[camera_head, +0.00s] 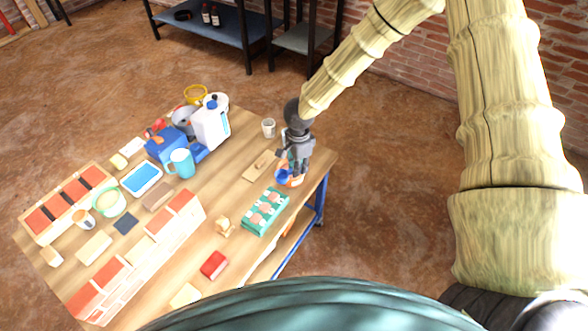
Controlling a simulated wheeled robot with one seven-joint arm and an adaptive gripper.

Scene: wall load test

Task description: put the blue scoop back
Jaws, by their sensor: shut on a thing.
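My gripper (295,167) is at the right end of the wooden table, pointing down with its fingers closed. The blue scoop (283,177) shows just below and left of the fingertips, and the fingers appear shut on it. It lies at or over a small orange and white round container (296,182). The fingers hide part of both, and I cannot tell whether the scoop touches the container.
A wooden board (261,166) and a light cup (268,127) are to the left.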

